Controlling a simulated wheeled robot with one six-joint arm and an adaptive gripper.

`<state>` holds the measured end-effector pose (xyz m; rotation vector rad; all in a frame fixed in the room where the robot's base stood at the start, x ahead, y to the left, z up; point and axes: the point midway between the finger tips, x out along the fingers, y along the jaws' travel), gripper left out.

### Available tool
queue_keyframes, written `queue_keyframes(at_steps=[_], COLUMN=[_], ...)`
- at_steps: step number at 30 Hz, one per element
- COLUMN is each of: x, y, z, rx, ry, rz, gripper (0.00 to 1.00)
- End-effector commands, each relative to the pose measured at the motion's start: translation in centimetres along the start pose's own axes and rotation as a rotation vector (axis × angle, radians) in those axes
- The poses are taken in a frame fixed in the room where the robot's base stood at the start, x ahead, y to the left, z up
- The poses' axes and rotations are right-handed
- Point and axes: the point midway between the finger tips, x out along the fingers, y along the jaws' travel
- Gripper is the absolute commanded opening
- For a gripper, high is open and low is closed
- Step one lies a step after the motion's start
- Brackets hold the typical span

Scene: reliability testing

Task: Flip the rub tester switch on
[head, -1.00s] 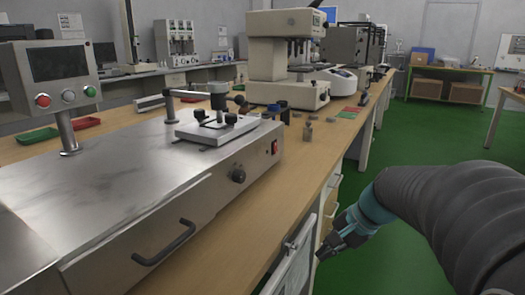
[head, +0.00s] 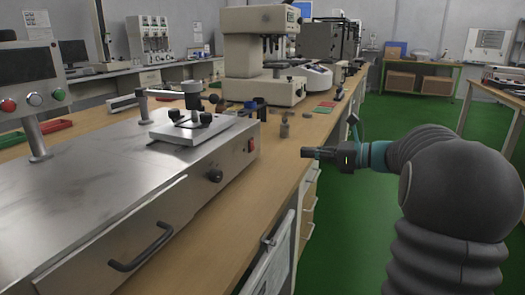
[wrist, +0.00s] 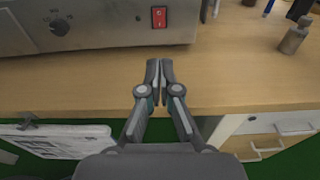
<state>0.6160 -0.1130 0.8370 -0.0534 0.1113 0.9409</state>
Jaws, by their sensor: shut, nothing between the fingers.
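The rub tester (head: 110,200) is a long metal box on the wooden bench, with a white platform and arm on top. Its red rocker switch (head: 251,145) is on the right end of its front face, above and right of a black knob (head: 214,175). In the wrist view the switch (wrist: 159,17) is at the top middle, with faint white marks; its position is too small to tell. My gripper (head: 304,152) is shut and empty, to the right of the switch and apart from it. In the wrist view its fingertips (wrist: 159,62) point toward the tester's face, below the switch.
The bench edge (wrist: 240,106) runs under my fingers. A small grey bottle (wrist: 295,36) stands on the bench right of the switch. A clipboard (wrist: 70,138) hangs on the bench front, with drawers (wrist: 275,138) to the right. Bare bench lies before the tester.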

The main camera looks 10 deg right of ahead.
Motion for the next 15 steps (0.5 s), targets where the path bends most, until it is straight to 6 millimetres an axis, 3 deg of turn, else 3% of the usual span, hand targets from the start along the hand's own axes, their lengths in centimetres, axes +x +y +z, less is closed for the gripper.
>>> queue_keyframes(at_steps=[8, 15], x=[0.4, 3.6], y=[0.1, 0.1], z=[0.0, -0.1], rx=[-0.002, -0.002], ry=[0.002, 0.003], rz=[0.002, 0.004], gripper=[0.00, 0.00])
